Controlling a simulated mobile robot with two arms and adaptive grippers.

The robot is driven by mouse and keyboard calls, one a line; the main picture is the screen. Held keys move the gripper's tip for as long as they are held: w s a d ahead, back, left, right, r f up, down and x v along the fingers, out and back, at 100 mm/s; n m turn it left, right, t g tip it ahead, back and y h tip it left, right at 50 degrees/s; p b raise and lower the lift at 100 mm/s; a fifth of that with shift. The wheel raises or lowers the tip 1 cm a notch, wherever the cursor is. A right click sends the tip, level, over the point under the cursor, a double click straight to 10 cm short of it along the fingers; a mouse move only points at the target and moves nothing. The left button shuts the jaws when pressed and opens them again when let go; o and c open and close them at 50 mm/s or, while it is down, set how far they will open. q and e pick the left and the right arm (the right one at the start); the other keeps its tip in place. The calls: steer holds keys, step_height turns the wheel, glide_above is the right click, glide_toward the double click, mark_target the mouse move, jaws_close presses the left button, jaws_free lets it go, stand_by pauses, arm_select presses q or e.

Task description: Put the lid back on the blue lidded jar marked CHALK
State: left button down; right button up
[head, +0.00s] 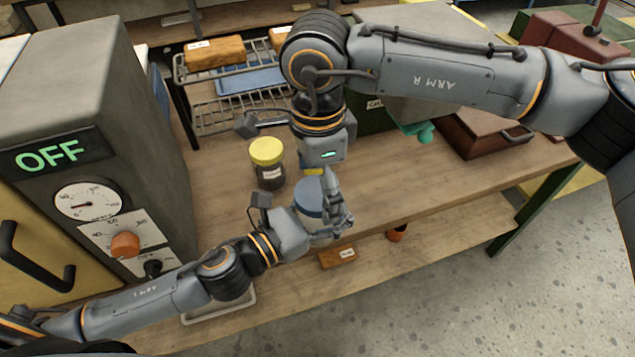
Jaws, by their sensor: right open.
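A jar with a blue round top (308,195) shows at the table's front edge, between my two grippers. Its lower part is pale and mostly covered by the grippers. I cannot read a CHALK mark, nor tell whether the blue top is a seated lid. My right gripper (335,200) points down, open, close against the jar's right side. My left gripper (318,232) reaches in from the left at the jar's lower body. Its fingertips are largely hidden, so its grip on the jar is unclear.
A dark jar with a yellow lid (267,152) stands just behind left. A wire rack (215,117) with labelled brown blocks (215,53) is at the back. A grey machine reading OFF (90,110) stands left. A brown case (485,132) is at right. Table (400,190) right of the grippers is clear.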

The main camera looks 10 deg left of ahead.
step_height(320, 180, up, 12)
stand_by(0.4)
stand_by(0.5)
